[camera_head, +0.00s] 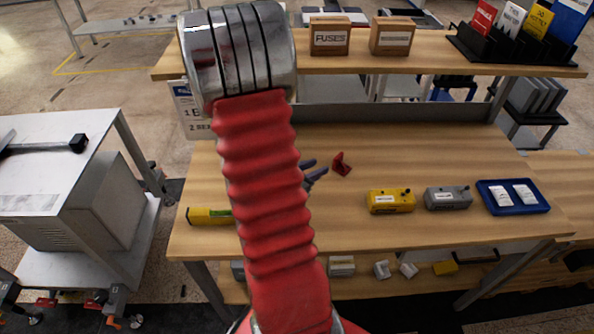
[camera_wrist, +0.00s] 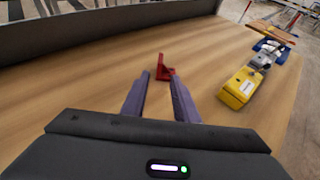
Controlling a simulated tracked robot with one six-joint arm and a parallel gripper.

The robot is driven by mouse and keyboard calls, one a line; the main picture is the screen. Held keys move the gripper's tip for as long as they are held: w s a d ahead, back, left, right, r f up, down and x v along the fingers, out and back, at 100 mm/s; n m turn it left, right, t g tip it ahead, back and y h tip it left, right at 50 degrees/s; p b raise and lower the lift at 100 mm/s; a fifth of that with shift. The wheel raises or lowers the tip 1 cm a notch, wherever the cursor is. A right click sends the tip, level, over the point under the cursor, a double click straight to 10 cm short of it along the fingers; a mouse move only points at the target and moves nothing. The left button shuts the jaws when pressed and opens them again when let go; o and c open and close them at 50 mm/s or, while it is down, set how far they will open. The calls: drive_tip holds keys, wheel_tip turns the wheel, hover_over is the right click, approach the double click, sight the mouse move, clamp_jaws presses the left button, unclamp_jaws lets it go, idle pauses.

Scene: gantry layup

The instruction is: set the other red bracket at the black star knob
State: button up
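One red bracket (camera_head: 341,163) sits on the wooden bench, right of my fingers in the head view. In the wrist view the red bracket (camera_wrist: 164,68) is an upright angled piece with a flat foot, just beyond my fingertips. My gripper (camera_wrist: 160,76) is open, its two purple-grey fingers apart with nothing held between them. In the head view my gripper (camera_head: 320,169) shows only in part, as the arm hides the rest. I cannot make out a black star knob or a second red bracket in either view.
The bench holds a yellow box (camera_head: 391,201), a grey box (camera_head: 448,198) and a blue tray (camera_head: 513,197) with white packs at the right. A yellow tool (camera_head: 210,216) lies at the left. A shelf (camera_head: 440,49) with cartons runs above the back. The bench's middle is mostly clear.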

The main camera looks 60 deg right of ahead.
drive_tip(key=w+a+r+m+t+y, duration=0.3)
drive_tip(key=a+r+m+y, duration=0.1)
drive_tip(key=a, duration=1.1)
drive_tip(key=w+a+r+m+t+y, duration=0.3)
drive_tip(key=a+r+m, duration=0.3)
drive_tip(key=a, duration=0.9)
drive_tip(key=w+a+r+m+t+y, duration=0.2)
drive_tip(key=a+r+m+y, duration=0.3)
drive_tip(key=a+r, duration=0.4)
drive_tip(key=w+a+y, duration=0.1)
drive_tip(key=a, duration=0.5)
drive_tip(key=shift+w+r+t, duration=0.25)
drive_tip(key=shift+r+t, duration=0.1)
drive_tip(key=shift+t, duration=0.05)
drive_tip(key=shift+o, duration=0.6)
